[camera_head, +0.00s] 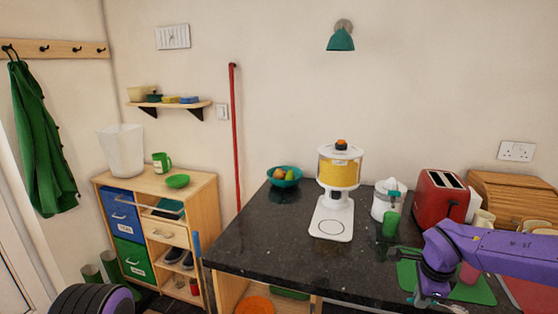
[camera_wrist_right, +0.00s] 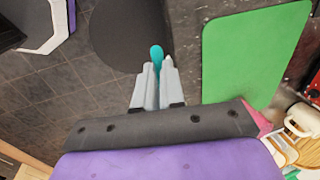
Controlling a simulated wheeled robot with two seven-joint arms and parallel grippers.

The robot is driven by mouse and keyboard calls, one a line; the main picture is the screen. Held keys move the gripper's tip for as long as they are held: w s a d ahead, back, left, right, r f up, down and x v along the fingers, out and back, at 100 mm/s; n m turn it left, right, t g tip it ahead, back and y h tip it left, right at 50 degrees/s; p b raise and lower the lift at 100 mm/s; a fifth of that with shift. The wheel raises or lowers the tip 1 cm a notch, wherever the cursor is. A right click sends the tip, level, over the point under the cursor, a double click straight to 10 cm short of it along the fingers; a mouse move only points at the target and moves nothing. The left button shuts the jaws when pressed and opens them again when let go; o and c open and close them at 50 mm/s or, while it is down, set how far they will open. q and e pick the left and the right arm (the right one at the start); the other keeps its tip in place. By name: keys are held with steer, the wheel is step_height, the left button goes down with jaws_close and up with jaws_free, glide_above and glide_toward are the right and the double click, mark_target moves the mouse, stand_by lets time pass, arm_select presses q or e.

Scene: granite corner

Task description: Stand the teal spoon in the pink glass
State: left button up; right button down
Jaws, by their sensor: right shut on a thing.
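The teal spoon (camera_wrist_right: 156,52) shows in the right wrist view as a rounded teal end between the fingertips; the rest is hidden by the fingers. My right gripper (camera_wrist_right: 158,68) is shut on it. In the head view my right gripper (camera_head: 424,299) is low at the counter's front edge, by the green mat. The pink glass (camera_head: 468,273) stands to its right, partly hidden by my purple right arm. In the right wrist view a pink patch shows beside my wrist; I cannot tell whether it is the glass. My left gripper is not in view.
The green mat (camera_wrist_right: 255,50) lies on the dark counter (camera_head: 270,239). A green cup (camera_head: 390,224), a white juicer (camera_head: 381,207), a red toaster (camera_head: 436,198) and a dispenser (camera_head: 331,217) stand behind. The counter's left front is clear.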

steer(key=s+a+f+n+g+y+b, duration=0.1)
steer(key=s+a+f+n, duration=0.1)
steer(key=a+n, duration=0.5)
steer(key=s+a+f+n+g+y+b, duration=0.1)
steer(key=s+a+n, duration=0.3)
steer(key=n, duration=1)
steer(key=a+f, duration=0.1)
steer(key=a, duration=0.2)
steer(key=shift+a+f+n+y+b, duration=0.35)
steer(key=shift+n+y+b, duration=0.05)
steer(key=shift+r, duration=0.1)
